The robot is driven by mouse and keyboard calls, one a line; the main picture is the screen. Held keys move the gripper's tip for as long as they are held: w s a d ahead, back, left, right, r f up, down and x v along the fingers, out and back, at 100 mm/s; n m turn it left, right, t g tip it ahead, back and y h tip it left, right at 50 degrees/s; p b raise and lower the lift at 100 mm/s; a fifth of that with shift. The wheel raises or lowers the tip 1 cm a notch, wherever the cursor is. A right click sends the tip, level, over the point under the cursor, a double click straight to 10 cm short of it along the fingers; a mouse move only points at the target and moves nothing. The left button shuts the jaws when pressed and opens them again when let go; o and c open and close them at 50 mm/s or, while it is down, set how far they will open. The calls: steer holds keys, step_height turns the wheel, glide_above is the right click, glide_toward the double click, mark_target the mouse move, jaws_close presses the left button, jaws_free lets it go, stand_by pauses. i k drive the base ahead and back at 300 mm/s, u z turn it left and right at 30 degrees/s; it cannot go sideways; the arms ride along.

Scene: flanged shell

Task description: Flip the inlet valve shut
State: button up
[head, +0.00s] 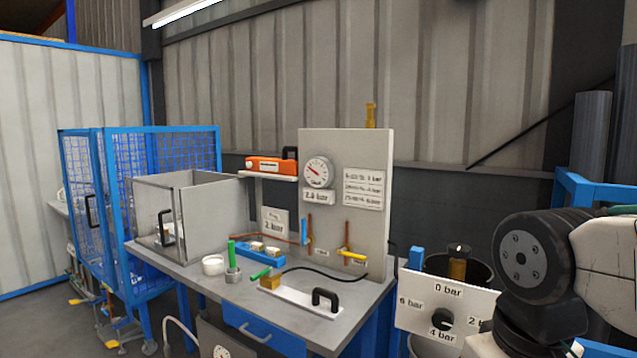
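A grey upright panel (343,155) stands at the back right of the workbench. Two small valves sit low on it, each with a small label. The left valve (308,229) has an orange-red pipe and a narrow upright part. The right valve (350,252) has a yellow lever lying roughly crosswise to its orange upright pipe. The label writing is too small to read, so I cannot tell which one is the inlet valve. A round gauge (318,172) sits above them with a "2.0 bar" plate. My gripper is not in view; only dark and white links of my arm show at the right.
The grey bench (200,279) holds a white plate with a black handle (325,299), a black cable, a white cup (213,265), green-handled parts and an open grey box (160,210). A knob board (440,308) with bar marks stands right of the bench. A blue mesh cage (165,150) is left.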

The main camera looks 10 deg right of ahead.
mark_target(304, 242)
steer(key=u, duration=0.4)
steer(key=i, duration=0.3)
steer(key=u, duration=0.7)
steer(key=i, duration=1.35)
steer(key=z, duration=0.85)
